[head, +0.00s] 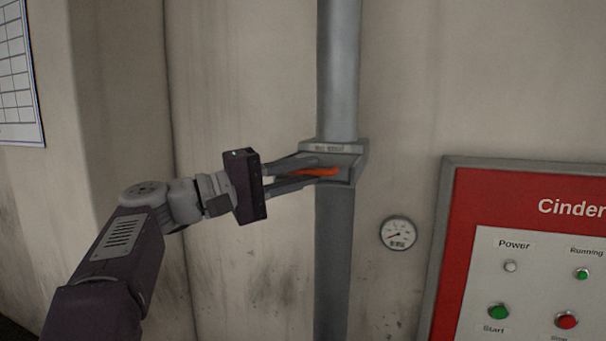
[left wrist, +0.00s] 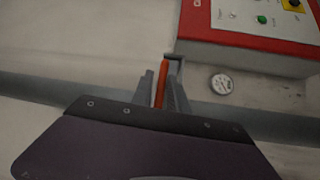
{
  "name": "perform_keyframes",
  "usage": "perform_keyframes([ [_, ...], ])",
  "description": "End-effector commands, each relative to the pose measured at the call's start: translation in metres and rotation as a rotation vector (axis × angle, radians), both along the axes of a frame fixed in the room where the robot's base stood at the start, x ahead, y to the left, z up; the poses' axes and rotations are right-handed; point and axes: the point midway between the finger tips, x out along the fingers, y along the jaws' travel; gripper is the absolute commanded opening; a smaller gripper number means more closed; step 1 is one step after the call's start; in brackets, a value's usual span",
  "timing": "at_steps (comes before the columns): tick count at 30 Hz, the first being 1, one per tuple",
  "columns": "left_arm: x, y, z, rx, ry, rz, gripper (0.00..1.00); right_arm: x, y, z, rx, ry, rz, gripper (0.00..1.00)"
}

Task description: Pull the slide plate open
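The slide plate's orange handle (head: 323,172) sticks out of a grey housing (head: 345,147) on a vertical grey pipe. My left gripper (head: 318,169) reaches in from the left with its two fingers on either side of the handle. The fingers look apart, wider than the handle, and I see no clear grip. The plate itself is hidden in the housing. My right gripper is in neither view.
A round gauge (head: 398,233) is on the wall right of the pipe (head: 338,70). A red control panel (head: 490,185) with buttons and lamps is farther right. A chart (head: 18,80) hangs at the upper left. The wall left of the pipe is bare.

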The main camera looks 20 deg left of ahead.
Motion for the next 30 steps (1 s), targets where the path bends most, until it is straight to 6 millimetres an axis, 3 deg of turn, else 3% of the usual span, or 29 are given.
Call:
perform_keyframes([
  [11,-0.001,0.003,-0.001,0.0,-0.001,0.003,0.33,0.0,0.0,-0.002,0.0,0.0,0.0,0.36],
  [21,-0.045,0.054,-0.012,0.001,0.001,0.007,0.33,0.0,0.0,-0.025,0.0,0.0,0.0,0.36],
  [30,-0.058,0.066,-0.012,0.0,0.001,0.001,0.33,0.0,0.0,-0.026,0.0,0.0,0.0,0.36],
])
